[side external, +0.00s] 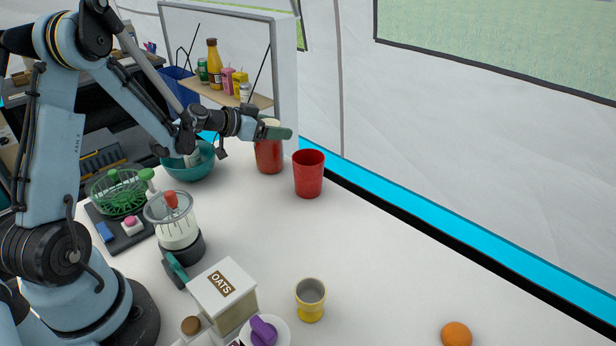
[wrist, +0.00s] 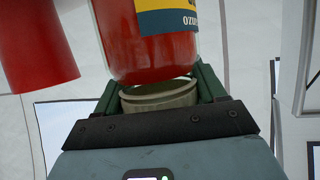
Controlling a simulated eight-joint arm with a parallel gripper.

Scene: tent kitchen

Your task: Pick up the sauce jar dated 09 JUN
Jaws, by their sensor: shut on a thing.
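A jar of red sauce (side external: 268,155) with a cream lid stands upright beside the white panel, left of a red cup. In the wrist view the jar (wrist: 135,55) fills the top middle, showing part of a blue and yellow label (wrist: 168,20). Its lettering is cut off, so I cannot read the date. My gripper (side external: 277,131) is shut on the jar at its cream lid (wrist: 160,97), with a green finger on either side. I cannot tell whether the jar's base touches the table.
The red cup (side external: 309,175) stands close to the right of the jar. A teal bowl (side external: 188,165) is to the left. A shelf (side external: 222,92) with bottles and cans is behind my wrist. The oats box (side external: 222,296) and yellow cup (side external: 310,300) stand in front. The table's right middle is clear.

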